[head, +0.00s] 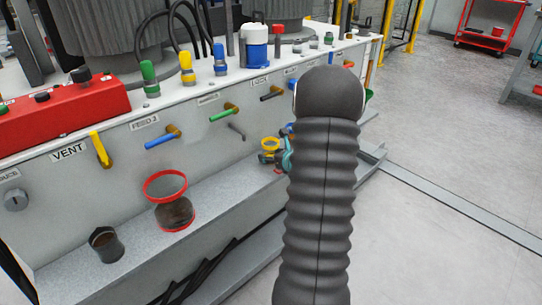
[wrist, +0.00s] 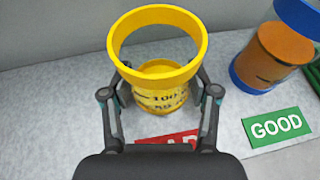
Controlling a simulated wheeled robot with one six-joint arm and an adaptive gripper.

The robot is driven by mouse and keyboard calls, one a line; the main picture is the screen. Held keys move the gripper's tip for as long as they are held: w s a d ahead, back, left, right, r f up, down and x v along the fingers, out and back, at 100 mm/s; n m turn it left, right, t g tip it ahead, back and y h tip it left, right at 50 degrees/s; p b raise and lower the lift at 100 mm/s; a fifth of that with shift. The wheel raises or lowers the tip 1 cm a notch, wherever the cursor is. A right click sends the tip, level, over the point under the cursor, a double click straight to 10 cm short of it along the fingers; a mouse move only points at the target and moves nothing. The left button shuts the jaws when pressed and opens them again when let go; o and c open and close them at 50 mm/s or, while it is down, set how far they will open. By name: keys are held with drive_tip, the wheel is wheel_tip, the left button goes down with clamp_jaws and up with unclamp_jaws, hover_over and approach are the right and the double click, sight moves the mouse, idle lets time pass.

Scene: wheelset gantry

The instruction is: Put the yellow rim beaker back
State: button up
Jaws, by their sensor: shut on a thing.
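The yellow rim beaker (wrist: 160,97) is upright between the two fingers of my gripper (wrist: 160,100), which is shut on its body below the wide yellow rim. Dark printed markings show on its side. Whether its base touches the grey shelf (wrist: 55,115) I cannot tell. In the head view only the beaker's yellow rim (head: 270,143) and a bit of my gripper (head: 286,157) show; my dark arm hides the rest.
A red sign (wrist: 168,138) lies partly hidden behind my gripper. A green GOOD sign (wrist: 277,127) and a blue-rimmed beaker (wrist: 268,60) are to the right.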

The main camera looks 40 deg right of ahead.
drive_tip(key=shift+f, duration=0.15)
drive_tip(key=o, duration=1.2)
drive_tip(key=shift+o, duration=0.2)
